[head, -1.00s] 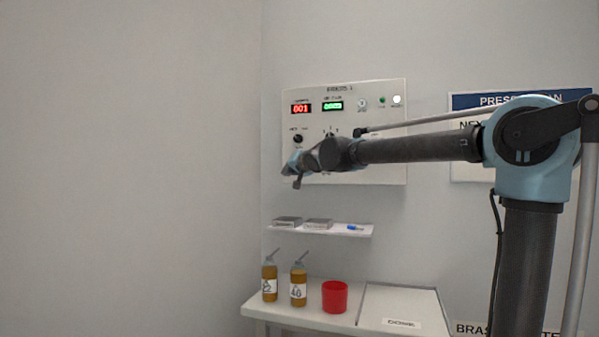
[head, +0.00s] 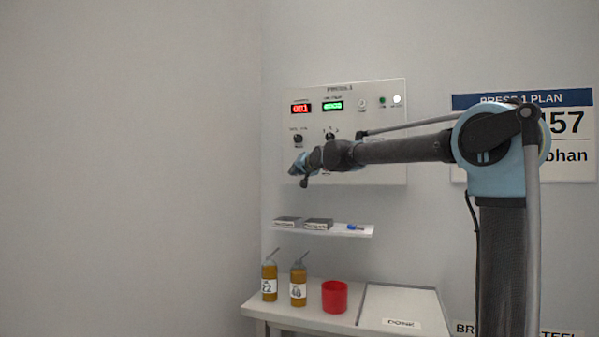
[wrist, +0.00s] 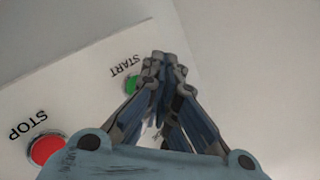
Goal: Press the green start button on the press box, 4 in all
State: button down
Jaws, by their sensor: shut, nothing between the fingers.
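The press box (head: 388,145) is a pale panel on the wall in the head view. It has a red display reading about 001, a green display, a black knob and small lamps. In the wrist view the green START button (wrist: 131,84) shows at the panel's edge, partly hidden by my gripper (wrist: 165,58). The red STOP button (wrist: 47,149) is at lower left there. My gripper is shut and empty, its fingertips just right of the green button in that view. I cannot tell whether they touch the panel. In the head view my gripper (head: 298,170) covers the panel's lower left.
Below the box is a small shelf (head: 320,232) with two grey blocks and a blue item. A table (head: 260,306) holds two amber bottles (head: 298,287), a red cup (head: 335,297) and a tray marked DONE (head: 395,300). A PRESS 1 PLAN sign (head: 565,160) hangs at right.

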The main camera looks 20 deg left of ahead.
jog(key=shift+w+d, duration=0.1)
jog(key=shift+w, duration=0.45)
jog(key=shift+w, duration=0.7)
dwell(1.9)
jog(key=shift+s, duration=0.8)
jog(key=shift+s, duration=0.1)
jog(key=shift+s+a, duration=0.15)
jog(key=shift+s, duration=1.05)
jog(key=shift+s+a, duration=0.1)
jog(key=shift+s, duration=1.05)
dwell(0.5)
jog(key=shift+s+a, duration=0.1)
jog(key=shift+s, duration=1.7)
jog(key=shift+w, duration=0.1)
